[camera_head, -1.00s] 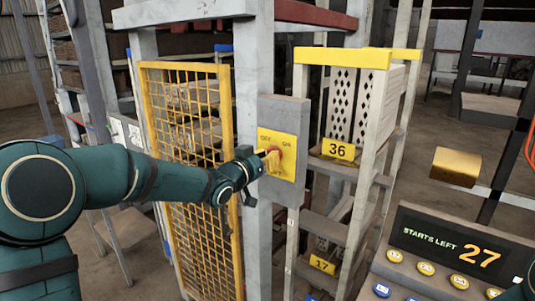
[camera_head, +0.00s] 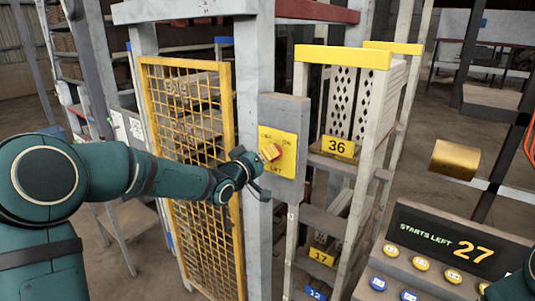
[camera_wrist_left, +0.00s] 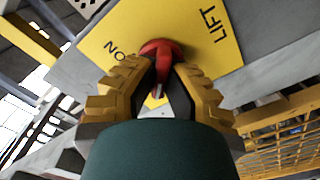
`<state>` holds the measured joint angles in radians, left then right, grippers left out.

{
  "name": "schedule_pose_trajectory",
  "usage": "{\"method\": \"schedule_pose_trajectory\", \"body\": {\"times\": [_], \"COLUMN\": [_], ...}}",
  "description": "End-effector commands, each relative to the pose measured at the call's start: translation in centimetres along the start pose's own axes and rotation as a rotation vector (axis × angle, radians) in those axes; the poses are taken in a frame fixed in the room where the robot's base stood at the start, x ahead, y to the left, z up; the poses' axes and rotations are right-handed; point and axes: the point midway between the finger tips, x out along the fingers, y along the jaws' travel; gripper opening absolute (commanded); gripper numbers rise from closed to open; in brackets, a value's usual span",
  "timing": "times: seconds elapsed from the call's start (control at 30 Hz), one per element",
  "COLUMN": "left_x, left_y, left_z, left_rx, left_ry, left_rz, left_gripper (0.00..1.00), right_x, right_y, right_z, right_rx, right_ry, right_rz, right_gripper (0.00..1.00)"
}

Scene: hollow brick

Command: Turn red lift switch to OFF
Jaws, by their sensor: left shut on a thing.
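The red lift switch (camera_head: 279,151) is on a yellow plate (camera_head: 287,171) marked OFF, ON and LIFT, fixed to a grey box on a post. My left gripper (camera_head: 268,153) is at the switch, its yellow-tan fingers closed around the handle. In the left wrist view the red switch (camera_wrist_left: 160,48) sits between the fingertips of my left gripper (camera_wrist_left: 159,77), with ON to the left and LIFT to the upper right. The fingers hide part of the handle and the OFF label, so I cannot tell exactly where the handle points. My right gripper is out of view.
A yellow mesh gate (camera_head: 187,150) stands left of the post. A rack with yellow tops (camera_head: 342,57) and number tags 36 and 17 stands close to its right. A console (camera_head: 425,265) with several buttons and a "STARTS LEFT 27" display is at lower right.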

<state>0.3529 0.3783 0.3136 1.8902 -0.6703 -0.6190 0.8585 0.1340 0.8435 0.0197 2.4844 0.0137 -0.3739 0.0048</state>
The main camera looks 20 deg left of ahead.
Motion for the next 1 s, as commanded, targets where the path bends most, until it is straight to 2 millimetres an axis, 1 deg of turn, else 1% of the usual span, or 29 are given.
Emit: {"method": "schedule_pose_trajectory", "body": {"times": [0.5,0.53,0.57,0.6,0.87,1.0], "left_x": [0.03,0.03,0.03,0.03,0.0,-0.62], "left_y": [0.12,0.13,0.12,0.11,0.05,0.04], "left_z": [-0.1,-0.1,-0.09,-0.08,-0.03,-0.08], "left_rx": [-0.016,-0.016,-0.016,-0.016,-0.015,-0.014], "left_ry": [0.003,0.003,0.002,0.002,0.001,0.001], "left_rz": [0.003,0.003,0.003,0.003,0.001,0.0], "left_gripper": [0.0,0.23,0.33,0.41,0.41,0.41], "right_x": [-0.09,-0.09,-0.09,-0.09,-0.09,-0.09], "right_y": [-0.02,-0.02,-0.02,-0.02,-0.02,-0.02], "right_z": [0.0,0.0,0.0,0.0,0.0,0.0], "right_rx": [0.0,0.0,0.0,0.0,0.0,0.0], "right_ry": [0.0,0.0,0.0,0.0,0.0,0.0], "right_rz": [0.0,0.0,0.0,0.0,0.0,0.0], "right_gripper": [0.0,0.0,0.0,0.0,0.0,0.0]}}
